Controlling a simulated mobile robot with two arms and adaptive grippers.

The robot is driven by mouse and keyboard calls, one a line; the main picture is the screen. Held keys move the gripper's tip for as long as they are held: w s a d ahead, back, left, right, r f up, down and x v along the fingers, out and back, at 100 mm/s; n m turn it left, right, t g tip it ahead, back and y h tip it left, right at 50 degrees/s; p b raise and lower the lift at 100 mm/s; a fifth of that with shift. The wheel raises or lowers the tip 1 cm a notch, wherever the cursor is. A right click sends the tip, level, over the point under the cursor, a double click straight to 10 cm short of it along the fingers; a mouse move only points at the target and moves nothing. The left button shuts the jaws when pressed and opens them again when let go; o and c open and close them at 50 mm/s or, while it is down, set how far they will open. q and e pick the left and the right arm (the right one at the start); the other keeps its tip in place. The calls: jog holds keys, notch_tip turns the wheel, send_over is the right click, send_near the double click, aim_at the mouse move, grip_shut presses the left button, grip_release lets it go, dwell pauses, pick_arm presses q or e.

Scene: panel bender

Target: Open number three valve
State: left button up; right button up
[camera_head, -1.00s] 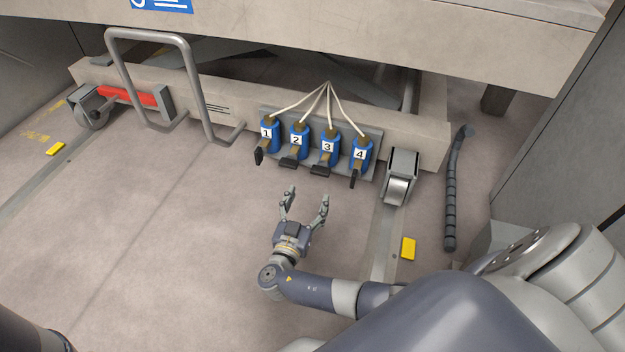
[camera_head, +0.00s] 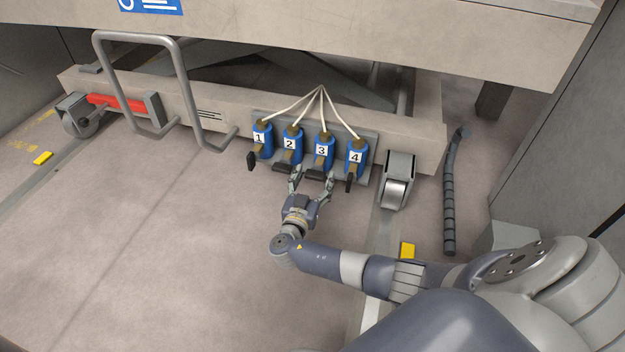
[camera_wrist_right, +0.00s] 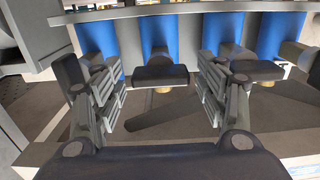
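Number three valve (camera_head: 322,150) is a blue body with a white label, third from the left in a row on the beam. Its dark handle (camera_head: 316,174) lies crosswise; it also shows in the middle of the wrist view, which looks upside down, as the black handle (camera_wrist_right: 160,75). My right gripper (camera_head: 311,181) is open at the valves. In the wrist view its ridged fingers (camera_wrist_right: 160,86) stand on both sides of the handle, with gaps at each side. My left gripper is out of view.
Valve 2 (camera_head: 290,144), its handle also crosswise, and valve 4 (camera_head: 356,157), its handle turned lengthwise, stand close on either side. Valve 1 (camera_head: 262,138) is at the row's left. A roller bracket (camera_head: 398,168) is right of the row. The floor in front is clear.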

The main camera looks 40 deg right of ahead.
jog(key=c, duration=0.8)
jog(key=shift+n, duration=0.3)
jog(key=n, duration=0.2)
jog(key=shift+n, duration=0.3)
jog(key=n, duration=0.3)
jog(key=shift+w+n, duration=0.1)
jog(key=shift+n, duration=0.3)
jog(key=n+p, duration=0.1)
jog(key=n, duration=0.5)
jog(key=shift+r+p, duration=0.15)
jog(key=shift+p, duration=0.2)
jog(key=shift+n+p, duration=0.55)
jog(key=shift+n, duration=1.85)
jog(key=shift+d, duration=0.1)
